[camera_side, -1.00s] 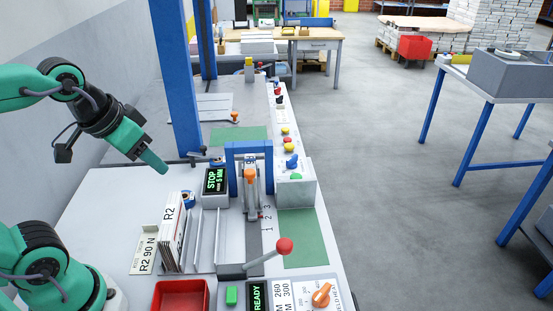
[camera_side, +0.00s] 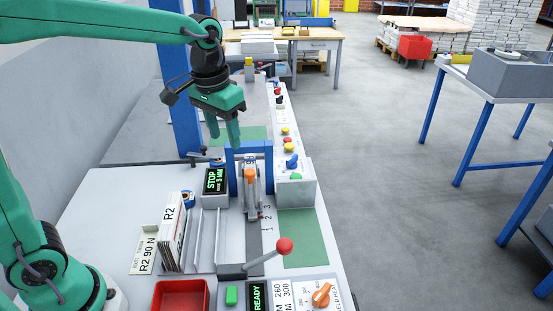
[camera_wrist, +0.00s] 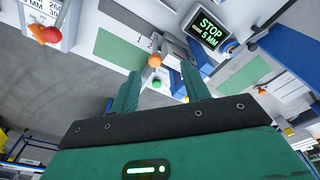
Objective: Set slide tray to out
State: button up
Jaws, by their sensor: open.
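A flat grey plate (camera_side: 205,103) with an orange knob (camera_side: 235,117) at its right end lies on the table beyond the blue frame. It looks like the slide tray, but no label confirms this. In the wrist view the orange knob (camera_wrist: 262,90) shows at the right, near a green mat. My gripper (camera_side: 223,138) is open and empty, pointing down above the table, just left of and behind the blue frame in the side view. In the wrist view both fingers (camera_wrist: 160,76) stand apart with nothing between them. My gripper hides part of the plate's surroundings.
The blue frame (camera_side: 231,161) has an orange-tipped lever (camera_side: 249,175). A STOP 5 MM display (camera_side: 215,181) stands left of it, a control box (camera_side: 296,186) right. A red-ball lever (camera_side: 284,247), red bin (camera_side: 180,297) and upright R2 plates (camera_side: 171,233) are nearer. A blue post (camera_side: 173,80) stands behind.

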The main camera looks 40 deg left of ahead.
jog(key=g, duration=0.1)
send_over(250, 171)
notch_tip(250, 171, down, 3)
jog(key=shift+r, duration=0.1)
jog(key=shift+f, duration=0.2)
jog(key=shift+f, duration=3.8)
grip_shut()
